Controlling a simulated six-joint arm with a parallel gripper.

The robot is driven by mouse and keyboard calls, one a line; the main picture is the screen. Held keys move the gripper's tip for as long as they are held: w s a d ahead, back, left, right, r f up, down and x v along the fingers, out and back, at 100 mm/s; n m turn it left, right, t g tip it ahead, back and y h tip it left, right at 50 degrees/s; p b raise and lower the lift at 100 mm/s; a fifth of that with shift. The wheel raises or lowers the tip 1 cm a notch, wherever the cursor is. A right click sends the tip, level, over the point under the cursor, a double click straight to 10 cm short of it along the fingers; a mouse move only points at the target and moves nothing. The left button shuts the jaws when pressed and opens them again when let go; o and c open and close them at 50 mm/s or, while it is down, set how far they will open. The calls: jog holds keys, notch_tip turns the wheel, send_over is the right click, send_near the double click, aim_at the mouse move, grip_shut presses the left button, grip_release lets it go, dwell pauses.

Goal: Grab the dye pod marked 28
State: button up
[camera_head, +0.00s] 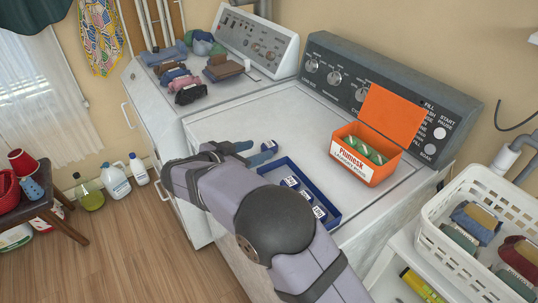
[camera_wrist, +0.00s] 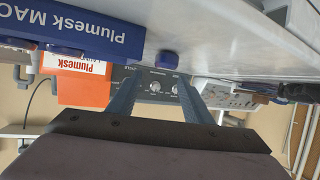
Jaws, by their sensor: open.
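A blue tray (camera_head: 335,213) lies on the washer top and holds several blue dye pods with white labels (camera_head: 305,196). Another blue pod with a pale label (camera_head: 268,145) lies outside the tray, by my fingertips. My gripper (camera_head: 262,150) is open, its two grey-blue fingers low over the washer top behind the tray. In the wrist view, a small blue pod (camera_wrist: 168,58) appears just beyond and between the fingertips (camera_wrist: 159,76), with no contact visible. The tray wall (camera_wrist: 75,28) is at upper left there. I cannot read 28 on any pod.
An orange Plumesk box (camera_head: 347,166) with green packets stands right of the tray, its lid up against the control panel. A white basket (camera_head: 432,240) is at right. Folded cloths (camera_head: 190,92) lie on the neighbouring machine. The washer top left of the orange box is mostly clear.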

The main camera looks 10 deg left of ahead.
aim_at(265, 147)
jog(key=shift+s+a+f, duration=0.1)
jog(key=shift+a+f, duration=0.25)
jog(key=shift+a, duration=0.25)
jog(key=shift+p+x, duration=0.45)
jog(key=shift+x, duration=0.55)
jog(key=shift+p+x, duration=0.95)
jog(key=shift+x, duration=1.75)
jog(key=shift+c, duration=0.7)
jog(key=c, duration=0.7)
